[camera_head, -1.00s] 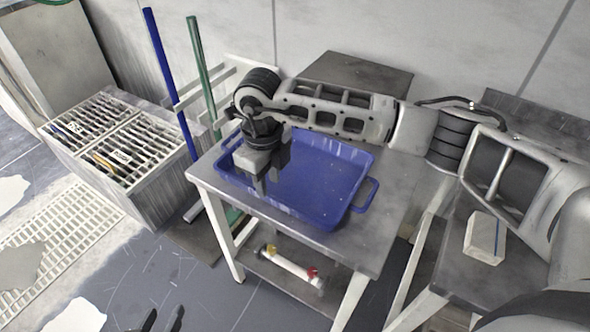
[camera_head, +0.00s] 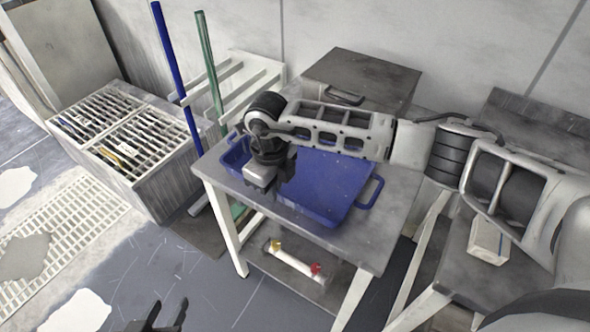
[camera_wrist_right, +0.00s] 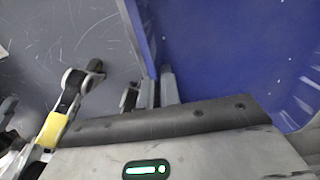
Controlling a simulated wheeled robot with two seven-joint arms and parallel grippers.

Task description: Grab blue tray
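The blue tray (camera_head: 325,185) lies on the grey metal table, with a handle at its right end. My right arm crosses above it from the right, hiding part of its back and middle. My right gripper (camera_head: 262,187) points down at the tray's front-left side, its fingertips hidden in the head view. In the right wrist view, the tray (camera_wrist_right: 225,45) fills the right side. The right fingers (camera_wrist_right: 160,85) there are close together at the tray's wall, seemingly with the wall between them. My left gripper (camera_head: 165,316) is at the bottom edge, fingers apart and empty.
The table (camera_head: 385,215) has bare top to the right of the tray. Blue (camera_head: 172,65) and green (camera_head: 208,62) poles stand at its left. A slotted rack (camera_head: 120,145) is further left. A tube with yellow and red ends (camera_head: 295,260) lies on the lower shelf.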

